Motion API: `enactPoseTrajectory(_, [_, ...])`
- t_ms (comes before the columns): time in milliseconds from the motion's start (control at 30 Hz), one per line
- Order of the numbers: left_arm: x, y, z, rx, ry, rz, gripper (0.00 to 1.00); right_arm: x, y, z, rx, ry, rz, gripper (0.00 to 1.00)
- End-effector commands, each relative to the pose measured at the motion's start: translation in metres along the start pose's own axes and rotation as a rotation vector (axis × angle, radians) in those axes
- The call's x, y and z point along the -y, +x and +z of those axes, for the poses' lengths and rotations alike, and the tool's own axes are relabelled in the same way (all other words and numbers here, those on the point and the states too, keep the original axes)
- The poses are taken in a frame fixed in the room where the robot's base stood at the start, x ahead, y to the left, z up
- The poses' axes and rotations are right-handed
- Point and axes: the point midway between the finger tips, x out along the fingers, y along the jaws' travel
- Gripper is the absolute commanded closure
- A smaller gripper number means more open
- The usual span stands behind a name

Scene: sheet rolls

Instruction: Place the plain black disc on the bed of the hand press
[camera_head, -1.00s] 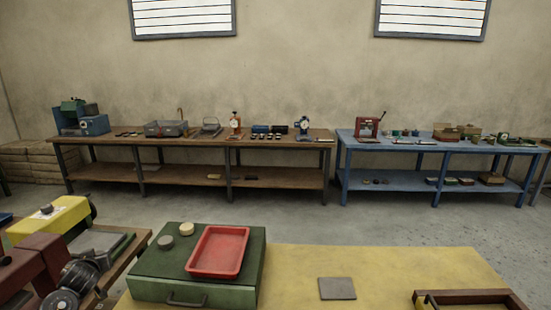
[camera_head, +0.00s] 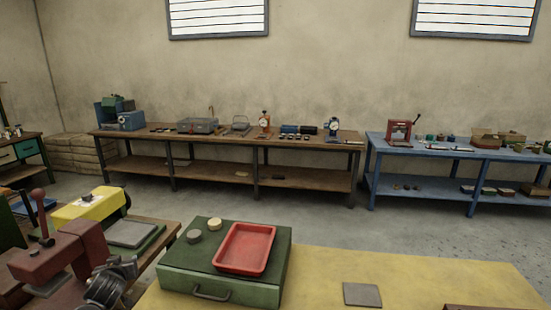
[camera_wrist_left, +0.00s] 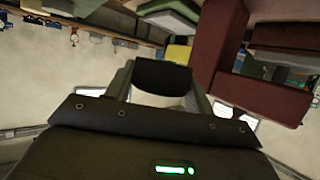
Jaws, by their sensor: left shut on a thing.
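The plain black disc (camera_wrist_left: 162,75) is between the fingers of my left gripper (camera_wrist_left: 165,80) in the left wrist view, which is shut on it. In the head view the left gripper (camera_head: 120,268) is at the lower left, beside the dark red hand press (camera_head: 88,240); the disc cannot be made out there. The press has a lever with a round knob and stands on the brown bench. Its dark red body also shows in the left wrist view (camera_wrist_left: 217,45), right of the disc. I cannot clearly make out its bed. My right gripper is not in view.
A yellow machine (camera_head: 90,204) and a grey plate (camera_head: 130,233) are behind the press. A green case (camera_head: 180,272) with a red tray (camera_head: 222,262) and two small discs stands to the right on a yellow surface (camera_head: 430,285). Stocked benches line the far wall.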

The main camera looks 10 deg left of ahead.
Motion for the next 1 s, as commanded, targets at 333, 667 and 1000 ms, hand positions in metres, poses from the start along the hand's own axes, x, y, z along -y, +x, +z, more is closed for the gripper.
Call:
enactPoseTrajectory(333, [-0.108,-0.043,-0.010,-0.004,0.069,0.183,0.70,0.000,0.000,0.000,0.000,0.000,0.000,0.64])
enactPoseTrajectory(667, [-0.195,-0.108,-0.029,-0.005,0.135,0.335,0.70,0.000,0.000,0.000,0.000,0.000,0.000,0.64])
enactPoseTrajectory(1000, [-0.250,-0.178,-0.051,-0.005,0.183,0.444,0.70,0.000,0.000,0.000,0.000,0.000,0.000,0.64])
